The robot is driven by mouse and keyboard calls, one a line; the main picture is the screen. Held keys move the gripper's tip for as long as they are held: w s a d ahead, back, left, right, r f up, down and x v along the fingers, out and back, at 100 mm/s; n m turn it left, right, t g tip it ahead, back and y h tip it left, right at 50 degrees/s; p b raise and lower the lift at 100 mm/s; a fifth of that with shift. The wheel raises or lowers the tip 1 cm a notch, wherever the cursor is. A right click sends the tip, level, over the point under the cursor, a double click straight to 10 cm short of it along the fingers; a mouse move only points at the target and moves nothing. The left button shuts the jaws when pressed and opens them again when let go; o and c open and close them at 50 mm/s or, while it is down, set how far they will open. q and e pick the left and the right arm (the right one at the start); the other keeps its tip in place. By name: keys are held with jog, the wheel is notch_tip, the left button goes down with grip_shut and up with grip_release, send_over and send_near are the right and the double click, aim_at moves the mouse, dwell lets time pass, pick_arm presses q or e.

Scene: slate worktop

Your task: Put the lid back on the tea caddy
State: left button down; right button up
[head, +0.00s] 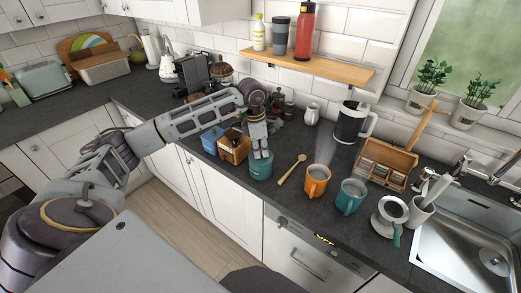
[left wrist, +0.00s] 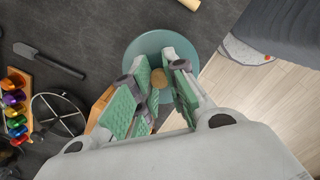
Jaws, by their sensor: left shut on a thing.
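The teal tea caddy (head: 261,171) stands upright near the worktop's front edge, left of the wooden spoon. My left gripper (head: 259,153) points down at its top. In the left wrist view my left gripper's green-padded fingers (left wrist: 156,88) are shut on the round wooden knob (left wrist: 158,77) of the teal lid (left wrist: 150,43). The lid is at the caddy's mouth, and the fingers hide part of it. I cannot tell whether it rests fully on the rim. My right gripper is not in view.
A wooden box (head: 235,148) and a blue box (head: 211,139) are close on the left. A wooden tea chest (head: 385,166) is further right.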

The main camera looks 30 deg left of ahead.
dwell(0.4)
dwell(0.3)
pick_arm(q)
jog(key=c, duration=0.9)
grip_release()
jog(key=shift+r, duration=0.15)
jog(key=shift+r+p, duration=0.45)
jog(key=shift+r, duration=0.45)
jog(key=shift+r+p, duration=1.25)
jog(key=shift+r, duration=1.2)
